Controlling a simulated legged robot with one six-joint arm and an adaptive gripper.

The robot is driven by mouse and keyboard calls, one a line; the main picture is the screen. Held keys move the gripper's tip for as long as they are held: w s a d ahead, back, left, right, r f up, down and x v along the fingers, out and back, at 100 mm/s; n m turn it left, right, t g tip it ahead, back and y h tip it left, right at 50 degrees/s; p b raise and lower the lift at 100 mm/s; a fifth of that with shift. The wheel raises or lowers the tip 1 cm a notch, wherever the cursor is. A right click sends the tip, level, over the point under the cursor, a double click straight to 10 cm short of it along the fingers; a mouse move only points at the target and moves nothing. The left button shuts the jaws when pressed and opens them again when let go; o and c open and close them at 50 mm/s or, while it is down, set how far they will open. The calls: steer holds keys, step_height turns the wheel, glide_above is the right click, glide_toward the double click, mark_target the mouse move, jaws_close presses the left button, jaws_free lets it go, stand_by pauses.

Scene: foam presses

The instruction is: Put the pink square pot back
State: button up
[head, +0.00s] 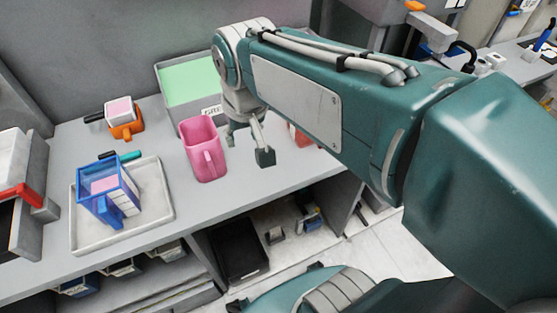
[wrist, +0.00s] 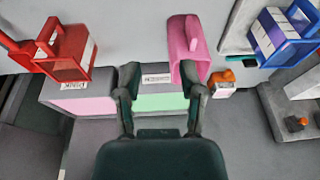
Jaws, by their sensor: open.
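The pink square pot (head: 203,150) stands upright on the grey bench, its handle facing the front right. It also shows in the wrist view (wrist: 182,45), at top centre beside the green-lined bin. My gripper (head: 248,148) is open and empty, just right of the pot and apart from it. In the wrist view its two fingers (wrist: 162,95) are spread with nothing between them but the view of the green-lined bin (wrist: 160,102). A grey bin with a pink lining (wrist: 85,104) and a label that seems to read PINK is left of it; my arm hides it in the head view.
A blue pot (head: 125,190) stands on a pale tray (head: 82,236) at left. An orange pot (head: 127,131) is farther back. A red pot (wrist: 62,60) stands near the pink-lined bin, mostly behind my arm in the head view. Open shelves lie below the bench edge.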

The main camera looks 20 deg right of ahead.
steer(key=s+d+f+t, duration=0.1)
steer(key=s+d+t, duration=0.1)
steer(key=s, duration=0.6)
steer(key=shift+s+d+f+t, duration=0.3)
steer(key=shift+s+d, duration=0.1)
steer(key=shift+d, duration=0.4)
stand_by(0.3)
